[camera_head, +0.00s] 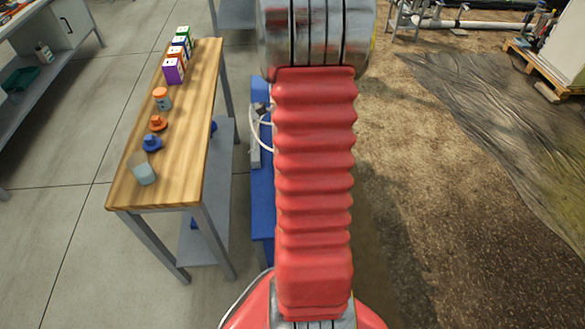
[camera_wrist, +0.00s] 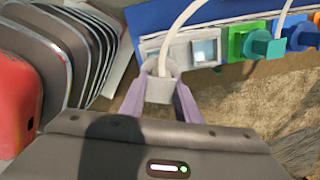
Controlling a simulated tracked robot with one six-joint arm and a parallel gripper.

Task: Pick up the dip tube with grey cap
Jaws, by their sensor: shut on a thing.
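In the wrist view the grey cap (camera_wrist: 159,91) of the dip tube sits between the two purple fingers of my gripper (camera_wrist: 161,84), which is shut on it. The white tube (camera_wrist: 168,42) runs up from the cap, past a pale holder with windows (camera_wrist: 193,50) on the blue skid. The tube's far end is out of frame. In the head view my arm hides the gripper and the cap. A white tube (camera_head: 252,133) curves beside my arm at the blue skid (camera_head: 262,190); I cannot tell if it is the same one.
A green fitting (camera_wrist: 235,42), a teal one (camera_wrist: 265,46) and a blue one (camera_wrist: 302,35) sit right of the held cap. A wooden bench (camera_head: 190,110) with bottles, caps and boxes stands left. Bare soil (camera_head: 430,220) lies open at right.

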